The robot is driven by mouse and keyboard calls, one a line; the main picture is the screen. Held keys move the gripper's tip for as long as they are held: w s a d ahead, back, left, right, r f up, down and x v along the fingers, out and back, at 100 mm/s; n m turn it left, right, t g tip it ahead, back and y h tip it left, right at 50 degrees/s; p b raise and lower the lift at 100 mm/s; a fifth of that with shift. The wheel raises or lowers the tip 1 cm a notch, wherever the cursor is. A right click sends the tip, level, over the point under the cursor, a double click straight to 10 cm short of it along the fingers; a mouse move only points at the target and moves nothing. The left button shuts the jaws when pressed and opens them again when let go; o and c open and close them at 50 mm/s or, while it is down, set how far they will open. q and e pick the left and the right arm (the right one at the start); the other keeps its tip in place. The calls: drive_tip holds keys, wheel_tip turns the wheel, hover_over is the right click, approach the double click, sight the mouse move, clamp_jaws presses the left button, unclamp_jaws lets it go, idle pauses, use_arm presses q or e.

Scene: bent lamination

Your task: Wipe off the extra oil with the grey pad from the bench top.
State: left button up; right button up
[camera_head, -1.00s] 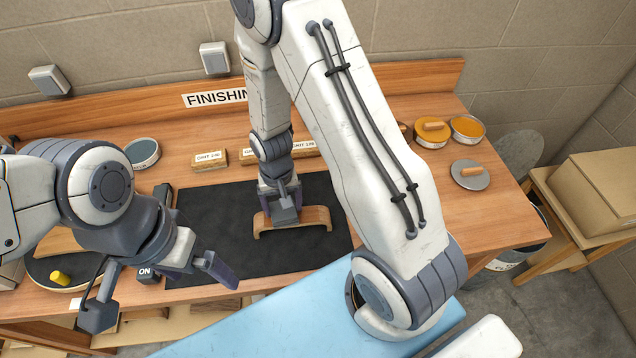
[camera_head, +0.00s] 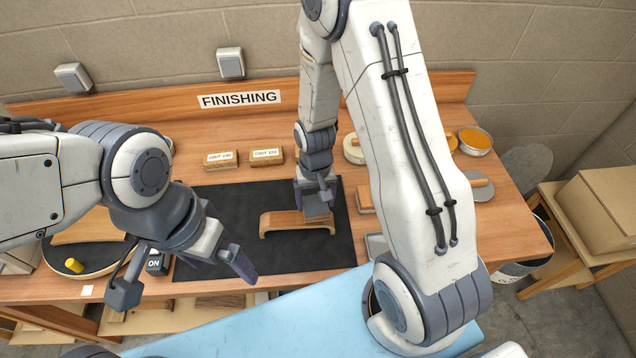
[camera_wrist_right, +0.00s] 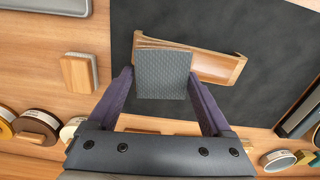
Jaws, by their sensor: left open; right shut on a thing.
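The grey pad (camera_wrist_right: 163,77) is between the fingers of my right gripper (camera_wrist_right: 163,85), which is shut on it. In the head view my right gripper (camera_head: 318,196) is over the right end of a curved wooden piece (camera_head: 288,222). In the wrist view the pad overlaps the wooden piece's left end; I cannot tell whether it touches. The wooden piece lies on a black mat (camera_head: 225,255) on the wooden bench top (camera_head: 490,222). My left gripper (camera_head: 236,262) is open and empty above the mat's front left. I cannot make out any oil.
Several labelled grit blocks (camera_head: 267,156) stand behind the mat. An orange tin (camera_head: 475,141) and a round grey piece with a wooden handle (camera_head: 479,187) are at the right. A disc with a yellow knob (camera_head: 74,265) is at the left. A light blue surface (camera_head: 240,330) is in front.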

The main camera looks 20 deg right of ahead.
wheel_tip(320, 180, up, 2)
drive_tip(key=shift+d+r+p, duration=0.1)
drive_tip(key=shift+p, duration=0.5)
drive_tip(key=shift+r+p, duration=1.35)
drive_tip(key=shift+r, duration=0.25)
drive_tip(key=shift+f, duration=0.1)
